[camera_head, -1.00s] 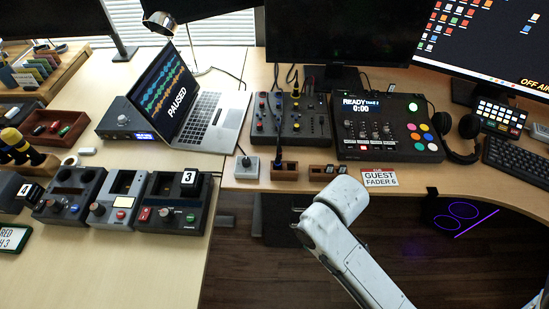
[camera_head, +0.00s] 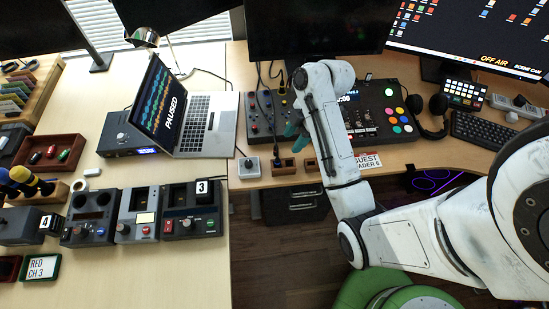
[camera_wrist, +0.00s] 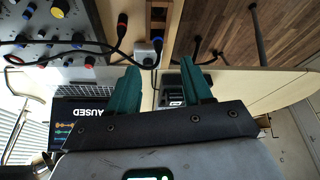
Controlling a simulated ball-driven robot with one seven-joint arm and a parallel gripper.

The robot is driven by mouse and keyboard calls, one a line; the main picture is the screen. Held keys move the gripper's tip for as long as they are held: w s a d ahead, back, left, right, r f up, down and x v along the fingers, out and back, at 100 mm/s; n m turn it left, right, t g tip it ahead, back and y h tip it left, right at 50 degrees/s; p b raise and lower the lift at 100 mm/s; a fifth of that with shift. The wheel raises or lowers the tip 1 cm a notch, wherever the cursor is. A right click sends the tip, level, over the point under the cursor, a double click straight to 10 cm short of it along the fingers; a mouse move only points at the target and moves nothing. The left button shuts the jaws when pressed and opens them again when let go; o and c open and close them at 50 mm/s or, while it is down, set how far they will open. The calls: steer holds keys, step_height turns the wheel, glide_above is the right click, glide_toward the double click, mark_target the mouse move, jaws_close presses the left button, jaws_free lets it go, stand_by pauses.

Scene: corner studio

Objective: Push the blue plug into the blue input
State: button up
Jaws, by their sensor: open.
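My gripper (camera_head: 294,131) is open, its teal fingers apart and empty near the front edge of the patch box (camera_head: 258,123). In the wrist view the gripper (camera_wrist: 160,68) points at a small grey block (camera_wrist: 146,53). A dark plug with a blue part (camera_wrist: 157,42) shows at that block, between and beyond the fingertips; I cannot tell whether it sits in the block. The patch box (camera_wrist: 42,36) carries blue and red round parts and dark cables. Which of them is the blue input is too small to tell. My arm hides part of the box in the head view.
Wooden blocks (camera_head: 283,167) stand near the desk's front edge. A laptop (camera_head: 190,110) is left of the patch box, and a control deck (camera_head: 381,113) is right. A red-tipped plug (camera_wrist: 122,22) shows in the wrist view. Loose cables cross the box.

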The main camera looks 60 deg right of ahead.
steer(key=shift+f, duration=0.15)
glide_above(280, 161)
steer(key=s+d, duration=0.1)
steer(key=d, duration=0.1)
steer(key=shift+s+a+f+b, duration=0.1)
steer(key=shift+f+b, duration=0.15)
steer(key=shift+f, duration=1)
steer(key=shift+a+f+b, duration=0.1)
steer(key=shift+f+b, duration=0.1)
steer(key=shift+f, duration=1.05)
steer(key=shift+f, duration=0.1)
steer(key=shift+w+p+x, duration=0.15)
steer(key=shift+p+x, duration=0.15)
steer(key=shift+x, duration=0.95)
steer(key=shift+w+p+x, duration=0.1)
steer(key=shift+p+x, duration=0.15)
steer(key=shift+x, duration=1)
steer(key=shift+c, duration=0.5)
jaws_close()
